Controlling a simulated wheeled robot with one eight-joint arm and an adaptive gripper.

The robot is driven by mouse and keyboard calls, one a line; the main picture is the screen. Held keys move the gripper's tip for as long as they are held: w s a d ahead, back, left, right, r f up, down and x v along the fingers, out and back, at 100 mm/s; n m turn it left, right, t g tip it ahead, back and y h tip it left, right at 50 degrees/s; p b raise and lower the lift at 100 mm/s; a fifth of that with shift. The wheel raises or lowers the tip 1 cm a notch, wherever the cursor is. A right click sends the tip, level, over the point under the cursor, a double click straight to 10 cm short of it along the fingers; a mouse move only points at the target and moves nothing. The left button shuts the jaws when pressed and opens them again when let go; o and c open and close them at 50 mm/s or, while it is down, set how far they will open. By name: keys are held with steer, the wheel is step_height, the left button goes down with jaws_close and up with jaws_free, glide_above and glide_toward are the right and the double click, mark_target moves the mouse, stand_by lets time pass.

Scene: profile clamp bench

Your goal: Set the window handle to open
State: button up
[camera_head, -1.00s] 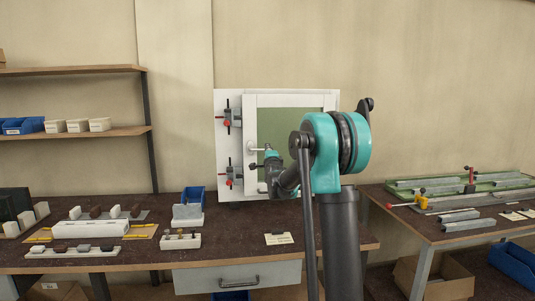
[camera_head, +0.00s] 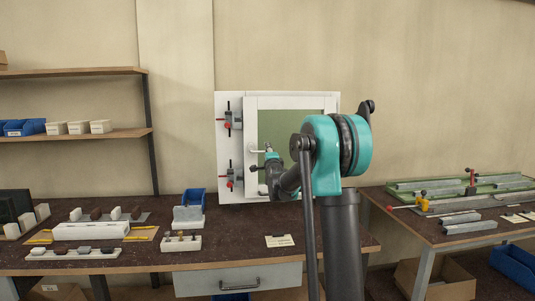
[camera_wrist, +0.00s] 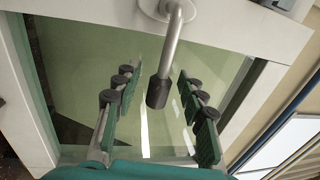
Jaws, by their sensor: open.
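The white-framed window (camera_head: 232,150) with a greenish pane stands upright on the bench against the wall. Its handle (camera_head: 256,150) is partly hidden by my arm in the head view. In the wrist view the handle (camera_wrist: 170,52) is a metal lever on a round white base, ending in a dark grip. My gripper (camera_wrist: 158,97) is open, with one finger on each side of the dark grip. No contact between fingers and handle is visible. In the head view my gripper (camera_head: 270,154) is in front of the pane, its fingers hard to make out.
Two red-handled clamps (camera_head: 231,120) sit on the left of the white panel. A blue bin (camera_head: 193,196), a white block with small parts (camera_head: 181,243) and a paper card (camera_head: 279,240) are on the bench. A second table (camera_head: 455,221) with profiles stands at right.

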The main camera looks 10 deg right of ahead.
steer(key=s+f, duration=0.2)
steer(key=s, duration=1)
steer(key=shift+w, duration=0.1)
steer(key=s+f+n+g, duration=0.5)
steer(key=s+f, duration=0.6)
steer(key=s, duration=0.3)
steer(key=s+d+f+n+g, duration=0.1)
steer(key=s+f+n+g, duration=0.4)
steer(key=s+f, duration=0.6)
steer(key=s+d+f+n+g, duration=0.1)
steer(key=s+f+n+g, duration=0.4)
steer(key=s, duration=1.3)
step_height(320, 180, down, 7)
steer(key=n, duration=0.3)
steer(key=shift+s+d+g, duration=0.2)
steer(key=shift+s+g, duration=0.1)
steer(key=shift+s, duration=0.1)
steer(key=shift+c, duration=0.2)
